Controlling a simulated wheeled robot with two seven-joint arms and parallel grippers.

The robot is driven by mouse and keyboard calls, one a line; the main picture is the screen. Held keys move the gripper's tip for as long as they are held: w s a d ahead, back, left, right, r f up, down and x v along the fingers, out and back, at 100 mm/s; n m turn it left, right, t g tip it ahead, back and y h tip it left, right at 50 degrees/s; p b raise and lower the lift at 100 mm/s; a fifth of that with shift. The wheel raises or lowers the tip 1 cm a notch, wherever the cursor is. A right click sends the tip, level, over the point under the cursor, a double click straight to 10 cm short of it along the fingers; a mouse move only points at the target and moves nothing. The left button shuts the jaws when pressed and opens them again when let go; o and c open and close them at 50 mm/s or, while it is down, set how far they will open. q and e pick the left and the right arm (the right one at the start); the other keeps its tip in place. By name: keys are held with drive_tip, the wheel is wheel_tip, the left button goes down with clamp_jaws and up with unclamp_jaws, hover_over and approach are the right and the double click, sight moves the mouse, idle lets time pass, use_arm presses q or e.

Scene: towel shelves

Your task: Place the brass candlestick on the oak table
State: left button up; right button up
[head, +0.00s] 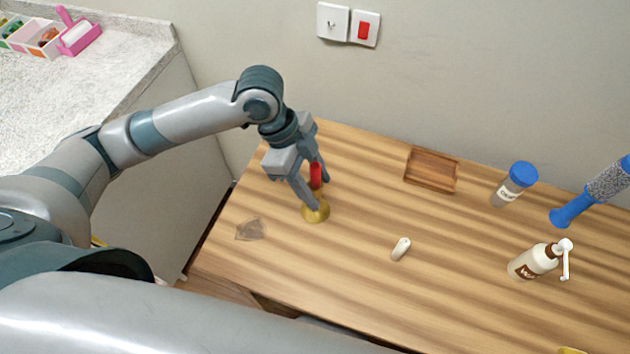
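The brass candlestick (315,212) is upright at the left part of the oak table (350,278), with a red candle (316,176) in it. Its round base appears to rest on the tabletop. My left gripper (315,194) reaches down over it, with its fingers around the candle and stem. The fingers hide most of the stem, and I cannot tell whether they press on it. My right gripper is not in view.
A wooden tray (431,171), a blue-lidded jar (513,185), a pump bottle (534,262), a blue object with a speckled grey body (607,180) and a small white object (401,249) are on the table. A translucent grey piece (249,230) lies left of the candlestick. A grey counter (95,85) stands at left.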

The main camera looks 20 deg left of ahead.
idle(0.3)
use_arm(q)
drive_tip(key=shift+a+r, duration=0.2)
drive_tip(key=shift+r, duration=0.25)
drive_tip(key=b+v, duration=0.1)
drive_tip(key=v, duration=1)
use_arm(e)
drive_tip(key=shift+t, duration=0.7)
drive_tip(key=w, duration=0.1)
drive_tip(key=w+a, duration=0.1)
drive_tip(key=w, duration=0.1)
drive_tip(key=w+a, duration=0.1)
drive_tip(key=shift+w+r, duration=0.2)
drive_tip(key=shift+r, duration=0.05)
use_arm(q)
drive_tip(key=shift+r, duration=0.15)
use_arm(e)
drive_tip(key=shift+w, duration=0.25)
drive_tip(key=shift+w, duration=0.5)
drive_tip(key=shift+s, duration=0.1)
